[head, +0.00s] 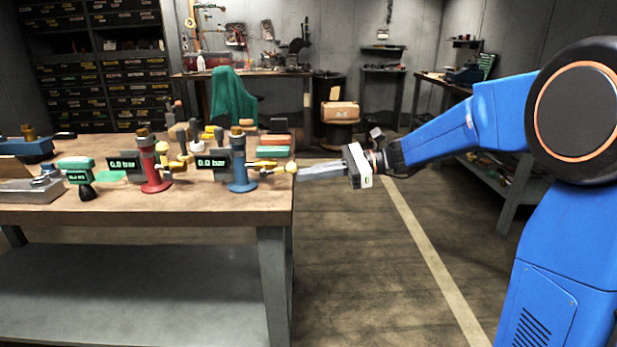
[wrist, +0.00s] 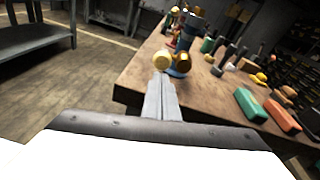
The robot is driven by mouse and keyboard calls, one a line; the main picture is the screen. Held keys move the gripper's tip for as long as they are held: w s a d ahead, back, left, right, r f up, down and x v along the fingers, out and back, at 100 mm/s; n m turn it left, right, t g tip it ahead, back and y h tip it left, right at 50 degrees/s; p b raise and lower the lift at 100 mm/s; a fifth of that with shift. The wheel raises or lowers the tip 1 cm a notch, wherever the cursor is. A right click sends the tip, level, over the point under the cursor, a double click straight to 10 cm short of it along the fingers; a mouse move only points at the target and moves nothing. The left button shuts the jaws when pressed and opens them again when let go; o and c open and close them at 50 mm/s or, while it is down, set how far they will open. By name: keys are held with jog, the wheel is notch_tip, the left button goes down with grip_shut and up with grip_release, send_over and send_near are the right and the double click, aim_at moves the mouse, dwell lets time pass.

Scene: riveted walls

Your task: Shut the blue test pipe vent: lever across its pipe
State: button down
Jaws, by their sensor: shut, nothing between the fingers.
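The blue test pipe (head: 238,172) stands upright near the right end of the bench, with a brass top and a display reading 0.0 bar beside it. Brass-yellow vent parts (head: 263,163) stick out from its right side, and a yellow ball knob (head: 291,168) sits at the bench's right edge. In the wrist view the blue pipe (wrist: 184,40) stands beyond the fingers, with the knob (wrist: 161,60) just at their tips. My gripper (head: 301,171) is shut and empty, reaching in from the right. Its fingertips (wrist: 160,78) are at the knob; I cannot tell whether they touch it.
A red test pipe (head: 152,166) with similar yellow parts stands to the left, its display also 0.0 bar. Green and orange blocks (head: 274,139) lie behind the blue pipe. The bench (head: 220,205) ends under the knob; the floor (head: 350,260) to its right is clear.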

jog(key=a+r+h, duration=0.1)
jog(key=r+h, duration=0.2)
jog(key=a+r+h, duration=0.1)
jog(key=r+h, duration=0.2)
jog(key=h, duration=0.1)
jog(key=a+r+h, duration=0.2)
jog(key=r+h, duration=0.1)
jog(key=shift+a+r+h, duration=0.55)
jog(key=shift+a+h, duration=0.2)
jog(key=shift+h, duration=0.45)
jog(key=shift+w+a+r, duration=0.1)
jog(key=shift+a+r, duration=0.2)
jog(key=shift+a, duration=0.25)
jog(key=shift+a+r, duration=0.25)
jog(key=shift+a, duration=0.4)
jog(key=shift+r, duration=0.2)
